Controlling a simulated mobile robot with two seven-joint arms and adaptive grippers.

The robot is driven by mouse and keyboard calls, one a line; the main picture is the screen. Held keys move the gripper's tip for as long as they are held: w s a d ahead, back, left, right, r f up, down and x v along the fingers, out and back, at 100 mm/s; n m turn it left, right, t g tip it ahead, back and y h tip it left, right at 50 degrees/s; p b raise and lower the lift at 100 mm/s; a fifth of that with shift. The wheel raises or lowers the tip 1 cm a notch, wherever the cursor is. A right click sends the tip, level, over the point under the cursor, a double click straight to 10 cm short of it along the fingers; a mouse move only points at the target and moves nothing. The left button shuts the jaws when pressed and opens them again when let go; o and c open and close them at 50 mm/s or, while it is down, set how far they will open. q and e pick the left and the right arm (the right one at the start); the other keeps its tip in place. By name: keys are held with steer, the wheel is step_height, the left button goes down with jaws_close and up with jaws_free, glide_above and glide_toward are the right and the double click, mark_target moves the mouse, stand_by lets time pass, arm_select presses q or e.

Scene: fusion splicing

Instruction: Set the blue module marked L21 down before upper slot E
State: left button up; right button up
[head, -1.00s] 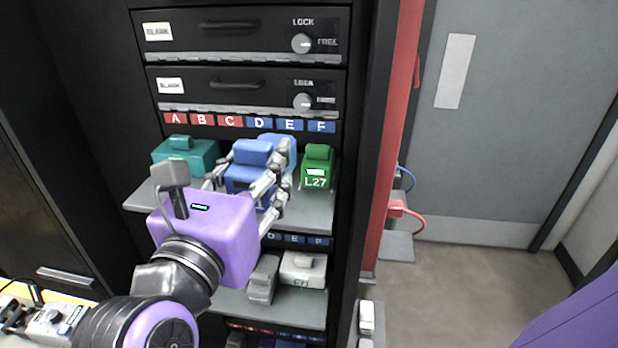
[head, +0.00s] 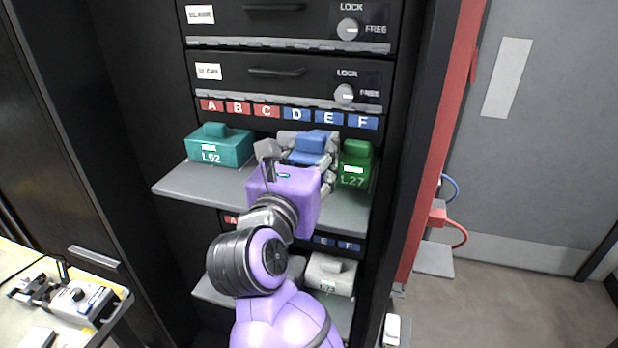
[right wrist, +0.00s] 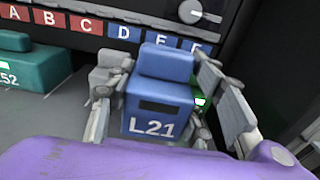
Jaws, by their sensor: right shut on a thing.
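The blue module marked L21 (right wrist: 158,100) is between the fingers of my right gripper (right wrist: 165,118), which is shut on it. In the head view the blue module (head: 308,143) is at the upper shelf (head: 180,182), between a teal and a green module. The blue label of upper slot E (head: 329,117) is above and slightly right of it; in the right wrist view the E label (right wrist: 162,41) is just behind its top. My right gripper (head: 308,165) and wrist hide its lower part, so contact with the shelf cannot be told. My left gripper is not in view.
The teal module L52 (head: 220,148) stands at the shelf's left. The green module L27 (head: 355,168) stands close to the right of my gripper. A lower shelf holds a pale module (head: 330,273). Black drawers (head: 290,75) are above; a red post (head: 440,130) is at right.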

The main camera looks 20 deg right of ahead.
steer(key=shift+w+d+f, duration=0.15)
steer(key=shift+w+f, duration=0.15)
steer(key=shift+f, duration=0.1)
steer(key=f+b, duration=0.1)
steer(key=f, duration=0.1)
steer(key=f+b, duration=0.1)
steer(key=shift+w+d+f+b, duration=0.15)
steer(key=shift+w+f+b, duration=0.15)
steer(key=shift+f, duration=0.1)
steer(key=shift+s+r, duration=0.1)
steer(key=shift+r, duration=0.15)
steer(key=shift+f, duration=0.3)
steer(key=o, duration=1.1)
steer(key=shift+o, duration=1.2)
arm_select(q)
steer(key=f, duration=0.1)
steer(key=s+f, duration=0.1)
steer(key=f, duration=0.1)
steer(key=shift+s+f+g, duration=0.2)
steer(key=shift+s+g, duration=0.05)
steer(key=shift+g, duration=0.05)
